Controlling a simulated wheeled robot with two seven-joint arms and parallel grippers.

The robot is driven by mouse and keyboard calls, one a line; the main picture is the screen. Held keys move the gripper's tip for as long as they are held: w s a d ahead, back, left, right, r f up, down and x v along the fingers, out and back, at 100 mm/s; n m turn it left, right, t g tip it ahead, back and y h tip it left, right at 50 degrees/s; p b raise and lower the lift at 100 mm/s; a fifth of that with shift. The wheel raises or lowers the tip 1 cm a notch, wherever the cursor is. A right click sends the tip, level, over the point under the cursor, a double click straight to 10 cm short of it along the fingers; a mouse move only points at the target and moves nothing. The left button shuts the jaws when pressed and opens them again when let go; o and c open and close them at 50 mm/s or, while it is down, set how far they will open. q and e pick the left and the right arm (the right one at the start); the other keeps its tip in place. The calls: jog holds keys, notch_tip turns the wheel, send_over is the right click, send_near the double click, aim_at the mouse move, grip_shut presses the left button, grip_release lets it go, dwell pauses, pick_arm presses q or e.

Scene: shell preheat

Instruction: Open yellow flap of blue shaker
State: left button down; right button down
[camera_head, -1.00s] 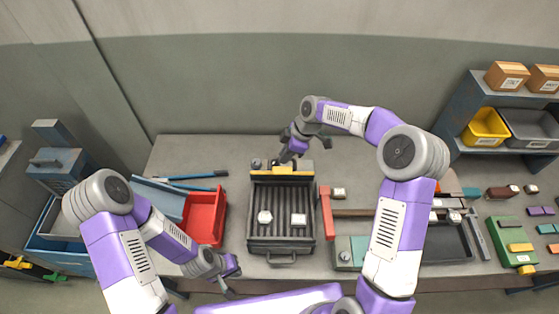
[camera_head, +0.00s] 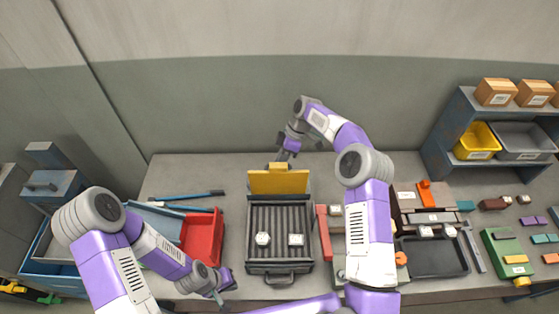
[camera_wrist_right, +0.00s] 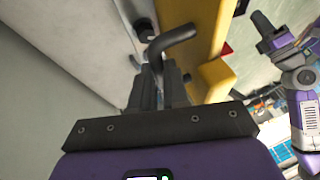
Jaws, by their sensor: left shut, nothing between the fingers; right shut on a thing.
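The shaker (camera_head: 251,228) stands mid-bench; it looks dark grey rather than blue, with a ribbed bed holding two small whitish pieces and a front handle. Its yellow flap (camera_head: 279,183) stands raised at the back edge, its broad face showing. My left gripper (camera_head: 222,291) is shut and empty at the bench's front edge, left of the shaker.
A red bin (camera_head: 202,238) stands left of the shaker. A dark tray (camera_head: 432,258) and a green box (camera_head: 505,255) are farther right. A shelf (camera_head: 462,110) stands at back right.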

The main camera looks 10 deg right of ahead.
jog(key=shift+d+f+g, duration=0.2)
jog(key=shift+f+g, duration=0.1)
jog(key=shift+f, duration=0.35)
jog(key=shift+w, duration=0.1)
jog(key=c, duration=1.1)
grip_release()
jog(key=shift+w, duration=0.15)
jog(key=shift+r, duration=0.15)
jog(key=shift+a+r, duration=0.1)
jog(key=shift+p+v, duration=0.6)
jog(key=shift+v, duration=3.1)
